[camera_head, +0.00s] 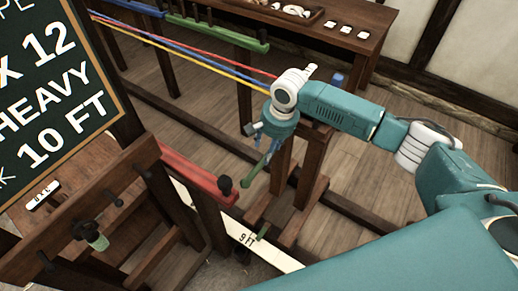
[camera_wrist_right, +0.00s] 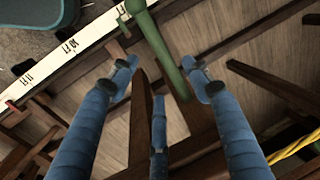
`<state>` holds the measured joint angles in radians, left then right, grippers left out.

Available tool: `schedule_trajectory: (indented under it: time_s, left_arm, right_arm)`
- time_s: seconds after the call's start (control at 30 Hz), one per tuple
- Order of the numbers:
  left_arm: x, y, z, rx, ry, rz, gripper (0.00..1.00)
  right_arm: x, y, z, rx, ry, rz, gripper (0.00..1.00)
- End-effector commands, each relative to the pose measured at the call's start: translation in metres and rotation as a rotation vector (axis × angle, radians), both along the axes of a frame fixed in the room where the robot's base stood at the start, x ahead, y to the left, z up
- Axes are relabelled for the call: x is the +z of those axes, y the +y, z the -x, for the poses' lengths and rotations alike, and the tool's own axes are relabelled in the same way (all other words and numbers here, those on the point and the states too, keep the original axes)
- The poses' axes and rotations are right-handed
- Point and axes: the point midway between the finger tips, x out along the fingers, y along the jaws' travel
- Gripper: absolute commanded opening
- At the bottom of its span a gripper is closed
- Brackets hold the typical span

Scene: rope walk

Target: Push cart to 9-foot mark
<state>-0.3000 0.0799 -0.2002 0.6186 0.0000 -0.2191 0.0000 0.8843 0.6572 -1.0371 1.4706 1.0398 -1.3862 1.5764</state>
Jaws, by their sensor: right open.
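The wooden cart (camera_head: 311,172) stands on the floor rails in the head view, its top partly hidden by my right arm. A green handle (camera_head: 254,174) slants down from it. A small green pointer (camera_head: 263,231) lies by the white scale strip (camera_head: 284,260), just right of the "9 FT" mark (camera_head: 246,238). My right gripper (camera_head: 262,146) is open above the handle. In the right wrist view its blue fingers (camera_wrist_right: 165,85) are spread, with the green handle (camera_wrist_right: 165,50) reaching between them. Contact with it cannot be told. My left gripper is out of view.
Red, blue and yellow ropes (camera_head: 190,51) run from upper left toward the cart. A dark chalkboard (camera_head: 50,95) and a wooden frame with a red bar (camera_head: 190,172) stand at left. A workbench (camera_head: 385,18) is at the back. Open plank floor (camera_head: 400,105) lies beyond the rails.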

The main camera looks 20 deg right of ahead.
Motion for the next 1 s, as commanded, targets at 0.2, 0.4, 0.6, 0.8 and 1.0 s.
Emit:
schedule_trajectory:
  time_s: [0.2,0.4,0.6,0.8,1.0]
  left_arm:
    - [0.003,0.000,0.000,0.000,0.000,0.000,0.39]
    - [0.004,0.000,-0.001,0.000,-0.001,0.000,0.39]
    - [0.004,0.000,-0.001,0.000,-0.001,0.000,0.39]
    - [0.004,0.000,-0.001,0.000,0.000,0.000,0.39]
    - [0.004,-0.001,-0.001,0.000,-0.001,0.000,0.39]
  right_arm:
    - [-0.035,0.005,-0.004,0.000,0.004,-0.001,0.49]
    - [-0.072,0.010,-0.010,0.000,0.003,0.000,0.49]
    - [-0.096,0.012,-0.014,0.001,0.001,0.000,0.49]
    - [-0.103,0.013,-0.015,0.002,-0.002,-0.001,0.49]
    - [-0.103,0.013,-0.015,0.002,-0.001,-0.002,0.47]
